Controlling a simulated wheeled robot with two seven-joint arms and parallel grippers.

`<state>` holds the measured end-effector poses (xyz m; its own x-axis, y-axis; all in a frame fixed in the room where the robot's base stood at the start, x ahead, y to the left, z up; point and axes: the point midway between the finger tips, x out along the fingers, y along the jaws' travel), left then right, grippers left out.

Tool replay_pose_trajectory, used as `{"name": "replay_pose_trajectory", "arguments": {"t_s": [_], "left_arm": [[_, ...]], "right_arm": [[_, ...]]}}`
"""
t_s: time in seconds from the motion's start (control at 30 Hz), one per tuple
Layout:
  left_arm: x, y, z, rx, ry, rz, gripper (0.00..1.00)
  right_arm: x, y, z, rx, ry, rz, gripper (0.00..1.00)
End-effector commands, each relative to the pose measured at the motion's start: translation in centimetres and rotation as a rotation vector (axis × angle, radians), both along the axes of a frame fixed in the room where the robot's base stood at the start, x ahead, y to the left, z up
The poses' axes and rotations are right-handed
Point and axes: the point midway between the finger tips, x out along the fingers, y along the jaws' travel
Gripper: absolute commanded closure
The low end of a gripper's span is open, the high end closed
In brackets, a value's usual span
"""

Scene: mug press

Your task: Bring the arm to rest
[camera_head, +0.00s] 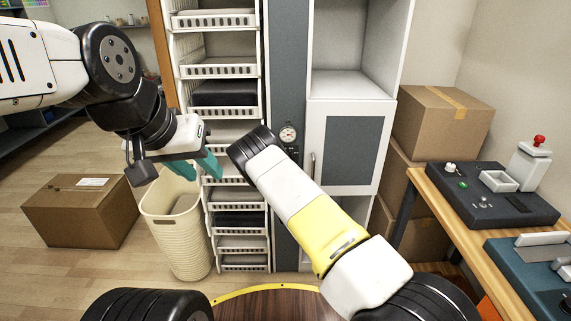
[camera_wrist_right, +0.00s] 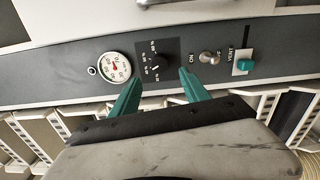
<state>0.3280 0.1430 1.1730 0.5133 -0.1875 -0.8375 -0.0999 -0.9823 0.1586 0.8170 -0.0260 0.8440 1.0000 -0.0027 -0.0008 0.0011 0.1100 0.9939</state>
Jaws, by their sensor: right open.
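My right gripper (camera_wrist_right: 157,84) is open and empty in the right wrist view. Its two green fingers stand apart in front of a dark control panel (camera_wrist_right: 60,85). The panel's knob (camera_wrist_right: 154,62) lies beyond the gap between the fingers; I cannot tell whether they touch anything. In the head view my right arm reaches forward from the lower right, and its gripper is hidden behind the arm's far end. My left gripper (camera_head: 196,169) hangs above a cream bin (camera_head: 178,230), with its green fingers apart and nothing between them.
The panel carries a round gauge (camera_wrist_right: 115,67), a toggle switch (camera_wrist_right: 209,58) and a green vent button (camera_wrist_right: 244,65). A shelf rack (camera_head: 212,72) and a cabinet (camera_head: 345,143) stand ahead. Boxes (camera_head: 440,120) and a bench with a black device (camera_head: 490,205) are at right.

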Motion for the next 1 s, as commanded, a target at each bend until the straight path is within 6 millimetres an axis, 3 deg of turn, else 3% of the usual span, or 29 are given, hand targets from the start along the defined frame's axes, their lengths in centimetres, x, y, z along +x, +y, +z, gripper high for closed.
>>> {"name": "replay_pose_trajectory", "arguments": {"t_s": [0.23, 0.37, 0.5, 0.67, 0.87, 1.0], "left_arm": [[0.0, 0.0, 0.0, 0.000, 0.000, 0.000, 0.64], [0.0, 0.0, 0.0, 0.000, 0.000, 0.000, 0.64], [0.0, 0.0, 0.0, 0.000, 0.000, 0.000, 0.64], [0.0, 0.0, 0.0, 0.000, 0.000, 0.000, 0.64], [0.0, 0.0, 0.0, 0.000, 0.000, 0.000, 0.64], [0.0, 0.0, 0.0, 0.000, 0.000, 0.000, 0.64]], "right_arm": [[0.1, -0.1, 0.2, 0.008, 0.004, -0.004, 0.46], [0.6, -1.4, 2.0, 0.090, 0.040, -0.043, 0.46], [1.0, -3.9, 5.9, 0.296, 0.137, -0.124, 0.46], [-0.3, -6.3, 10.7, 0.578, 0.269, -0.209, 0.46], [-4.3, -8.0, 17.0, 0.903, 0.421, -0.282, 0.46], [-8.5, -8.6, 21.5, 1.101, 0.525, -0.318, 0.46]]}}
